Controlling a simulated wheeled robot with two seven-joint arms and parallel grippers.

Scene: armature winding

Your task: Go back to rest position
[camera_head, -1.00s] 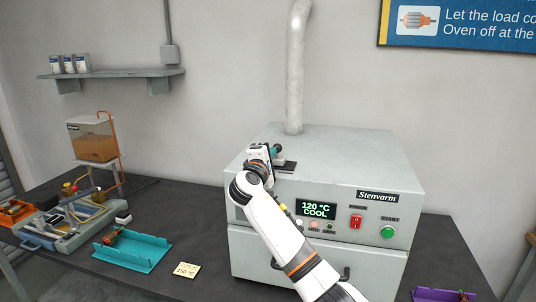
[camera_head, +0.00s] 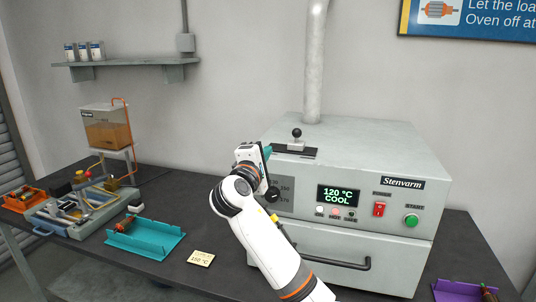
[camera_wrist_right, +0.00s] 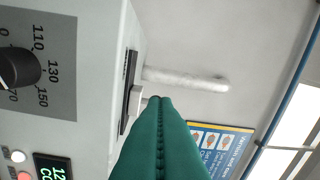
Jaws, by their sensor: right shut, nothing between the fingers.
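My right gripper (camera_head: 268,152) is in front of the upper left of the grey oven (camera_head: 370,135), near the top front edge. Its teal fingers also show in the right wrist view (camera_wrist_right: 160,140), pressed together and empty. On the oven top, just beyond the fingers, stands a lever with a black ball knob (camera_head: 297,133) on a dark slotted plate. The oven display (camera_head: 339,195) reads 120 °C COOL. A black dial (camera_wrist_right: 20,68) on the oven face shows in the right wrist view. My left gripper is not in view.
A teal tray (camera_head: 165,236) with a part in it and a 150 °C card (camera_head: 201,258) lie on the dark bench left of the oven. A winding fixture (camera_head: 85,210) and an orange tray (camera_head: 22,200) stand farther left. A purple tray (camera_head: 460,292) is at the lower right.

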